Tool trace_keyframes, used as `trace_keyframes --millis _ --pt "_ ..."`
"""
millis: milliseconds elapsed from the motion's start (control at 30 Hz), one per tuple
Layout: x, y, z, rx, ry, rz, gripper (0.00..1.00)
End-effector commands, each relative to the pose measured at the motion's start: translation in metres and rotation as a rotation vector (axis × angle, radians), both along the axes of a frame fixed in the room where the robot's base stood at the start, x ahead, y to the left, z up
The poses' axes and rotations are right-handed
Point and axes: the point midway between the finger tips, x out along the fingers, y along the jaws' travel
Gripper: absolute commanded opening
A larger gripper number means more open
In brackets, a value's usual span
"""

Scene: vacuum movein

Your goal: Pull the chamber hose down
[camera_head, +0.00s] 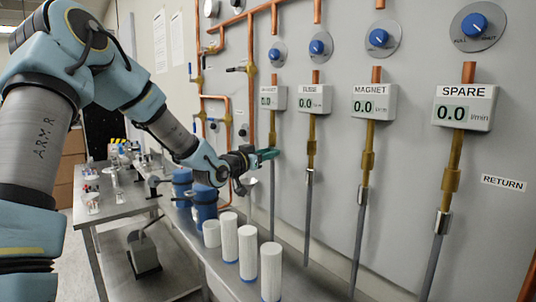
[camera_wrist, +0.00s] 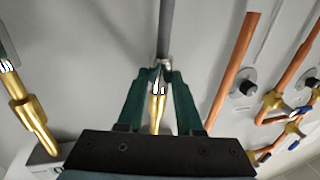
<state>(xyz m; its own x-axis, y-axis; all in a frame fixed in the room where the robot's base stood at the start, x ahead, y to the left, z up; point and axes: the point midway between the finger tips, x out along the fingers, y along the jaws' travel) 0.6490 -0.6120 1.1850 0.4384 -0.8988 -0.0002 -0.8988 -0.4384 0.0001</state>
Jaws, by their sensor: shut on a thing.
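The chamber hose is the grey hose (camera_head: 272,200) under the leftmost meter (camera_head: 272,98) in the head view; that meter's label is too small to read surely. In the wrist view the hose (camera_wrist: 166,30) runs up the picture from my gripper (camera_wrist: 161,72). My gripper also shows in the head view (camera_head: 270,153), reaching from the left to the wall. Its green fingers are shut on the hose's silver end. A brass fitting (camera_wrist: 157,106) lies in line with this end, between the fingers. The silver end appears to meet the brass; fingers partly hide the joint.
Hoses for the SPARE meter (camera_head: 463,108), MAGNET meter (camera_head: 374,102) and another hang to the right. White cylinders (camera_head: 248,254) and blue-topped canisters (camera_head: 204,210) stand on the bench below. Copper pipes (camera_head: 250,50) run along the wall at left.

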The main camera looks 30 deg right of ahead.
Motion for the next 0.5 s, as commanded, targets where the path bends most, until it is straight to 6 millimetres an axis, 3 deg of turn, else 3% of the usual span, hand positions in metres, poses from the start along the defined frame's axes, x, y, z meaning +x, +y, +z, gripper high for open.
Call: trace_keyframes --millis 233,500 --pt "0.000 0.000 -0.007 0.000 0.000 0.000 0.00" --pt "0.000 0.001 -0.040 0.003 0.001 0.001 0.00"
